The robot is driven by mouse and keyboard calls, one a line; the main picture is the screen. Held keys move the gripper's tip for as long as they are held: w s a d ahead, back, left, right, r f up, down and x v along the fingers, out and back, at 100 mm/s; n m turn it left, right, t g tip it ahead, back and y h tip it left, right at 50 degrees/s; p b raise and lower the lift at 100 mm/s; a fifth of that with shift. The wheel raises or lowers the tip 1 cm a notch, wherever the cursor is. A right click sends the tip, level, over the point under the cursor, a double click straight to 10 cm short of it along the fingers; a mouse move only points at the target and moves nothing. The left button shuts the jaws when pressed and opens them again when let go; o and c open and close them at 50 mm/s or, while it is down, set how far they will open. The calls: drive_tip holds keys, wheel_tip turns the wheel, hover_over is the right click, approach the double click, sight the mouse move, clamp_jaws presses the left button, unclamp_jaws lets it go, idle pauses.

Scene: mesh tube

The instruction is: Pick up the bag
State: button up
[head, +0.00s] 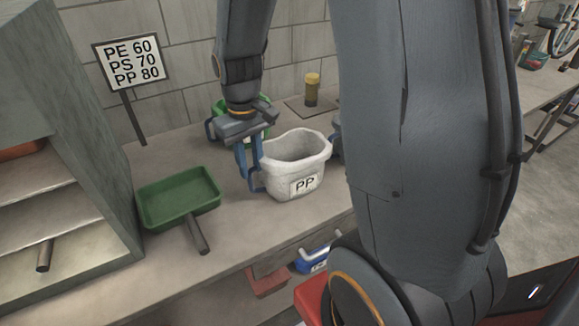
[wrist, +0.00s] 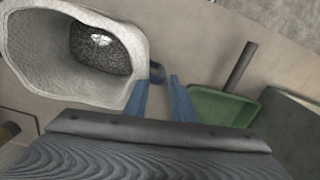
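No plain bag shows. Whether the fingers touch the handle or the tub wall is unclear.
A green scoop tray (head: 180,200) with a dark handle lies left of the tub. A green container (head: 228,106) stands behind my gripper. A sign (head: 133,61) and grey shelving (head: 60,200) are at left. A yellow-capped jar (head: 312,88) is at the back.

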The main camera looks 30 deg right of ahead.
sight(252, 192)
drive_tip(key=shift+a+f+p, duration=0.2)
drive_tip(key=shift+f, duration=0.35)
drive_tip(key=shift+a+f+p, duration=0.15)
drive_tip(key=shift+f, duration=0.4)
drive_tip(key=shift+f+p, duration=0.55)
drive_tip(key=shift+f, duration=1.45)
drive_tip(key=shift+w, duration=0.1)
clamp_jaws()
